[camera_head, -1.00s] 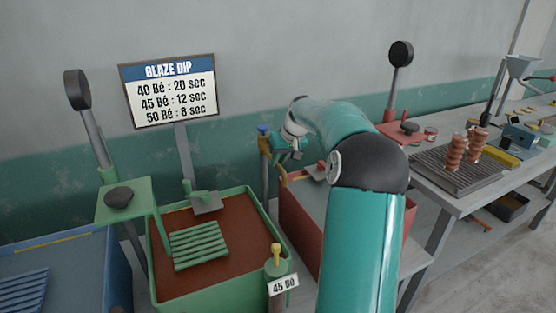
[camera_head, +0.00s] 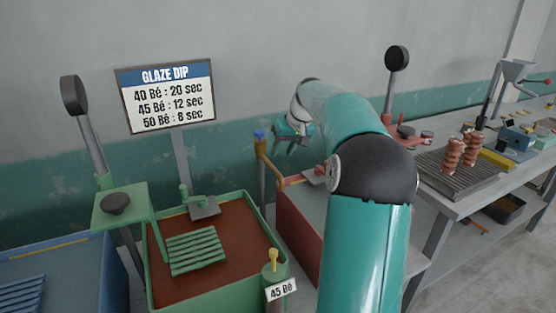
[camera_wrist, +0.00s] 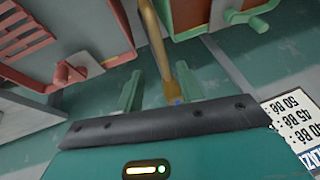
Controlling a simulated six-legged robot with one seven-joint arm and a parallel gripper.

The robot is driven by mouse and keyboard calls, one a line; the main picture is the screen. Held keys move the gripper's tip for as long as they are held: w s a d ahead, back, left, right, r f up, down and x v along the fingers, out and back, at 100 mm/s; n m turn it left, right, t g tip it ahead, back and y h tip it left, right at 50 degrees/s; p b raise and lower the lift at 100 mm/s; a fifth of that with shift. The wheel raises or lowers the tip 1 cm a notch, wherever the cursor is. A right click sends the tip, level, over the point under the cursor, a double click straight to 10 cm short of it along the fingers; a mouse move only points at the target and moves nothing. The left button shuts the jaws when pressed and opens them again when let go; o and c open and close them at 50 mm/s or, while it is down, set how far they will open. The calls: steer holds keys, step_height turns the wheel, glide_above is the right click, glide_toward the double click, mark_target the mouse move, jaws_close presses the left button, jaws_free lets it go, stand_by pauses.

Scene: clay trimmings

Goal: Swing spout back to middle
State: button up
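The spout (camera_head: 271,166) is a bent brass pipe on an upright post with a blue knob (camera_head: 259,135) on top. It stands between the green tub (camera_head: 218,283) and the red tub (camera_head: 300,218), and its pipe reaches forward to the red tub's left edge. In the wrist view the spout (camera_wrist: 154,35) runs up the picture, past the top edge. My gripper (camera_head: 293,139) is just right of the knob and apart from it. In the wrist view my gripper (camera_wrist: 160,88) has its fingers spread, with the pipe showing between them, seemingly farther off.
A glaze sign (camera_head: 165,95) stands behind the green tub. A brass-knobbed post with a 45 Bé tag (camera_head: 281,290) stands at its front. A blue tub (camera_head: 60,260) is at left. A lever with a round black head (camera_head: 397,59) rises behind the red tub.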

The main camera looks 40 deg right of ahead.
steer(key=v, duration=0.6)
steer(key=shift+r, duration=0.3)
steer(key=shift+s, duration=0.2)
